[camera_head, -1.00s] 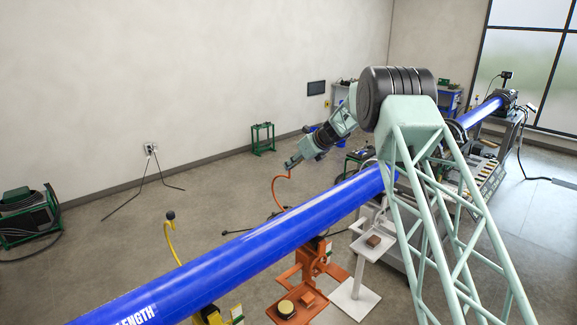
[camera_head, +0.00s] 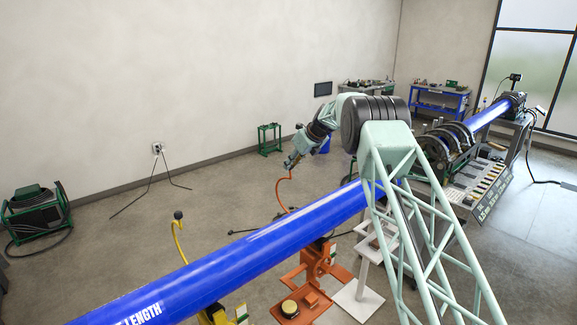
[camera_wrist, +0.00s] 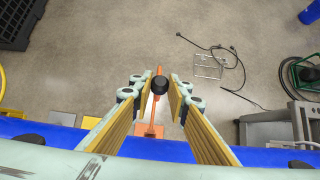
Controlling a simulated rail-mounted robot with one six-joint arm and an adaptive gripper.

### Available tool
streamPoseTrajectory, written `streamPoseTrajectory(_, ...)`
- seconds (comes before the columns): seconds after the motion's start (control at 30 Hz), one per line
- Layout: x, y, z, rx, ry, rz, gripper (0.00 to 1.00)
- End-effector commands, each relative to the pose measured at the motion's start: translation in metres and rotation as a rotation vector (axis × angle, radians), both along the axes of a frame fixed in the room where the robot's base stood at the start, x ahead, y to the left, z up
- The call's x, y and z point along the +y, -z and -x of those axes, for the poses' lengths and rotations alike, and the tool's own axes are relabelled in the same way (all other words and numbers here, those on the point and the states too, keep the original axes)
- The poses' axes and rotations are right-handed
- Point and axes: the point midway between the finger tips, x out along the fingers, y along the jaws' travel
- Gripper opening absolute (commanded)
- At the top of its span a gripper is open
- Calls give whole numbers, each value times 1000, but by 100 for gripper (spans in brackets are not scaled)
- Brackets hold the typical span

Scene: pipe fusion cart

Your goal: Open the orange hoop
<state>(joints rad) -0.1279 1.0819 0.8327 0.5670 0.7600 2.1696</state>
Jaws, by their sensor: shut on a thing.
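The orange hoop (camera_head: 280,194) is a thin curved bar rising behind the blue pipe (camera_head: 240,240), clear of the pipe's top. Its upper end reaches my gripper (camera_head: 290,163). In the wrist view, a round black knob (camera_wrist: 160,84) sits between the fingertips of my gripper (camera_wrist: 161,82), and the orange bar (camera_wrist: 159,70) shows beside it. My gripper is shut on this knob end. The orange stand (camera_head: 317,264) that bears the hoop is below the pipe, and its lower hinge is hidden behind the pipe.
A yellow hoop (camera_head: 177,238) with a black knob stands behind the pipe at left. A white stand (camera_head: 358,300) is right of the orange one. The fusion cart (camera_head: 470,180) is at right. The floor behind the pipe is mostly open.

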Motion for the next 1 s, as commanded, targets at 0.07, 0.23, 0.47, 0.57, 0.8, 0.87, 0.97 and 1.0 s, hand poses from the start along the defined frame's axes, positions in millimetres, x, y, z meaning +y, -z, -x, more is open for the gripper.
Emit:
streamPoseTrajectory(0.07,0,-10,-4,-13,4,-3,0)
streamPoseTrajectory(0.23,0,-10,-4,-13,3,-2,0)
streamPoseTrajectory(0.47,1,-8,-4,-12,3,-2,26)
streamPoseTrajectory(0.57,0,-6,-3,-8,2,-2,30)
streamPoseTrajectory(0.8,0,-3,-2,-5,1,-1,30)
streamPoseTrajectory(0.87,0,-3,-1,-4,1,0,30)
streamPoseTrajectory(0.97,-1,-4,0,-3,1,-1,30)
streamPoseTrajectory(1.0,-1,-5,0,-3,1,-1,30)
